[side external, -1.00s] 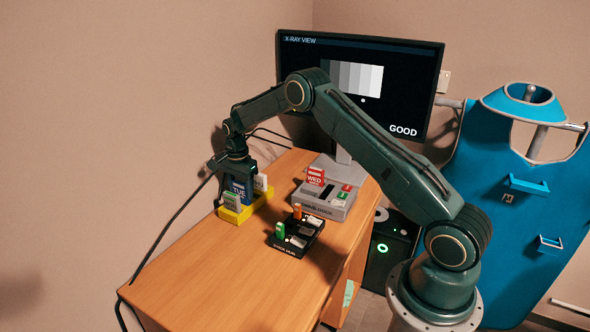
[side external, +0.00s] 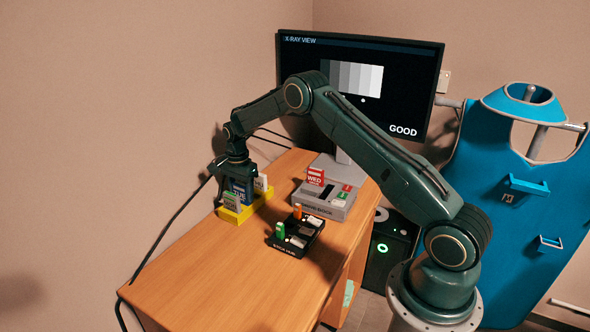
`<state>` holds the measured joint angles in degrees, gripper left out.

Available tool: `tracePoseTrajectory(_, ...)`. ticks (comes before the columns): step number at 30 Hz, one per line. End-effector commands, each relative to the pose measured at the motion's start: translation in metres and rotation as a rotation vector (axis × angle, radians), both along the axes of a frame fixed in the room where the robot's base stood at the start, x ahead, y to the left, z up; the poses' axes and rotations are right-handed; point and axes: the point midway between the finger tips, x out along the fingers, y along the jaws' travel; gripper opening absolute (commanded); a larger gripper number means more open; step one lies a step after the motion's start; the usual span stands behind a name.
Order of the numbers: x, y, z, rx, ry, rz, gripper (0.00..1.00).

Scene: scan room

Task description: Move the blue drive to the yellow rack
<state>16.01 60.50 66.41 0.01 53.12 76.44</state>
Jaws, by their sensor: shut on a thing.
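The blue drive (side external: 241,194) stands upright at the yellow rack (side external: 233,217), between a green-and-grey drive (side external: 231,202) and a white drive (side external: 261,183). My gripper (side external: 238,178) is above the rack, pointing down and shut on the top of the blue drive. The drive's lower end is down in the rack's middle place. Whether it rests on the bottom cannot be told from this view.
A black hub (side external: 289,245) with green and orange sticks is in front. A monitor (side external: 400,85) stands behind. The desk front (side external: 210,275) is clear.

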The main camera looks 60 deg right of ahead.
Motion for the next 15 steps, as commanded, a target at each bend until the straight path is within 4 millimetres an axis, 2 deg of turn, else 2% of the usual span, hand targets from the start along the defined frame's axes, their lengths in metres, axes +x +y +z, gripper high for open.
tracePoseTrajectory(15,0.0002,-0.0001,-0.0055,0.000,-0.001,0.000,0.26)
